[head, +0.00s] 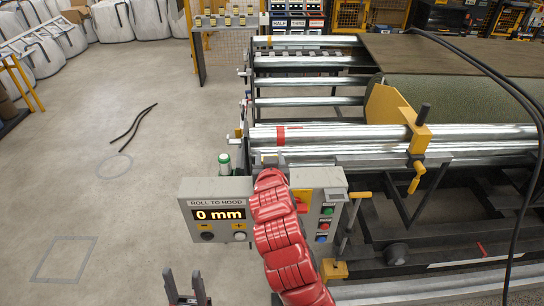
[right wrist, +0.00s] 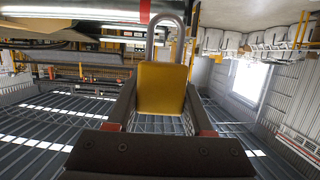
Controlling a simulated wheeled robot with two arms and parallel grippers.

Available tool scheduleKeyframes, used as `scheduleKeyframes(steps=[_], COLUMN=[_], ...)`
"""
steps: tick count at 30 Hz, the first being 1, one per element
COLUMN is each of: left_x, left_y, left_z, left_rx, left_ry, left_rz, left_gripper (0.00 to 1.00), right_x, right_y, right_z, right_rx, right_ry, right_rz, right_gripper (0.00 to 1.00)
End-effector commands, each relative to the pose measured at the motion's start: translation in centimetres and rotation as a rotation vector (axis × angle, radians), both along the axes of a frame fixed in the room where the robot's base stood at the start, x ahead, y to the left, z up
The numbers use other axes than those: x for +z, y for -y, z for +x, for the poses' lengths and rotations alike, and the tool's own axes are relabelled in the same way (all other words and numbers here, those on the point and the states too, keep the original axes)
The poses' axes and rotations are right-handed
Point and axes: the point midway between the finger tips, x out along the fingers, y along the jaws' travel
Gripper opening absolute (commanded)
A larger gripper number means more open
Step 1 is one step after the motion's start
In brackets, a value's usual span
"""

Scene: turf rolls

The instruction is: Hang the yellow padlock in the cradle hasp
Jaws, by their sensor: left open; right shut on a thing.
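The yellow padlock (right wrist: 161,88) is between the fingers of my right gripper (right wrist: 160,92) in the right wrist view. Its grey U-shaped shackle (right wrist: 166,20) points up in that picture, close to a shiny roller with a red band (right wrist: 80,12). I cannot tell whether the shackle touches anything. In the head view my red right arm (head: 278,235) reaches up to the cradle's front; its gripper and the padlock are hidden there. I cannot make out the cradle hasp in either view. My left gripper (head: 187,287) is open and empty at the bottom, above the floor.
The control box (head: 212,222) reading "0 mm" stands behind my right arm. A green-capped post (head: 224,165) rises beside it. Metal rollers (head: 345,138), a yellow bracket (head: 419,135) and a green turf roll (head: 460,100) fill the right. The floor at left is mostly clear, with dark cable (head: 133,125).

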Motion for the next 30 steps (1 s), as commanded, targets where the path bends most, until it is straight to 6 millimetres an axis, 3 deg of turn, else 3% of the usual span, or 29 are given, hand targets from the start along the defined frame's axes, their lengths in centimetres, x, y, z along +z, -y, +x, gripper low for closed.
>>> scheduleKeyframes(steps=[7,21,30], left_x=[-1.2,-4.9,-5.4], left_y=[0.0,0.0,0.0], left_z=[0.0,0.0,0.0], left_rx=[0.000,0.000,0.000], left_ry=[0.000,0.000,0.000], left_rz=[0.000,0.000,0.000], left_gripper=[0.50,0.50,0.50], right_x=[-0.2,-5.1,-5.8], right_y=[0.0,0.0,0.0], right_z=[0.0,0.0,0.0], right_rx=[0.001,0.000,0.000], right_ry=[0.005,-0.001,0.000], right_rz=[0.001,-0.001,-0.001], right_gripper=[0.00,0.00,0.00])
